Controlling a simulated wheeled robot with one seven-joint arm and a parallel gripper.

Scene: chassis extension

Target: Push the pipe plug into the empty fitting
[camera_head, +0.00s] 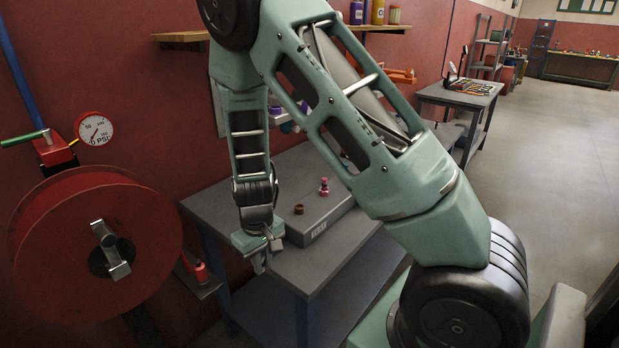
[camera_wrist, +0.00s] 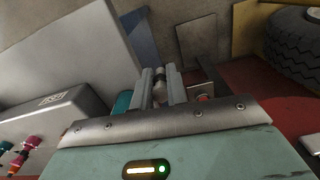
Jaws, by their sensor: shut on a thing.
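My gripper (camera_head: 260,263) hangs at the left of the grey table, near its edge, pointing down. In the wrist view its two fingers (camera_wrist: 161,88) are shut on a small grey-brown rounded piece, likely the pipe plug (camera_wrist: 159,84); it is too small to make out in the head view. On the grey box stand a brown fitting (camera_head: 299,209), which looks open at the top, and a pink fitting (camera_head: 323,186) with a piece in it. My gripper is to the left of both and apart from them. Pink and red pieces (camera_wrist: 30,150) show at the wrist view's left edge.
The grey box (camera_head: 318,228) with a label stands on the grey table (camera_head: 290,266). A red hose reel (camera_head: 60,240) and a gauge (camera_head: 95,129) are on the left. A wooden shelf (camera_head: 180,37) is above. A tyre (camera_wrist: 296,45) shows in the wrist view.

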